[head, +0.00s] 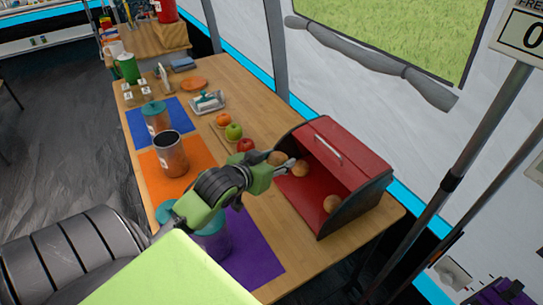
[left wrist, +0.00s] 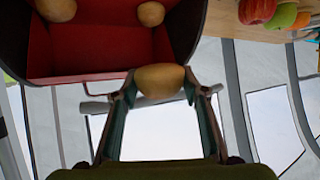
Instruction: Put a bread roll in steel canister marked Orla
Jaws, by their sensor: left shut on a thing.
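My left gripper (head: 282,160) is at the open mouth of the red bread bin (head: 343,153), shut on a bread roll (head: 277,158). The held roll also shows between the fingertips in the left wrist view (left wrist: 160,80). Two other rolls lie in the bin, one near the gripper (head: 300,168) and one near the right end (head: 331,203). An open steel canister (head: 171,153) stands upright on the orange mat. A teal-lidded canister (head: 154,117) stands on the blue mat. Another canister (head: 214,242) on the purple mat is partly hidden by my arm. I cannot read any names. My right gripper is out of view.
A teal lid (head: 168,211) shows beside my arm at the table's left edge. A red apple (head: 245,145), a green apple (head: 233,131) and an orange (head: 223,120) sit left of the bin. A butter dish (head: 208,102) stands farther back. The purple mat's (head: 255,258) right part is clear.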

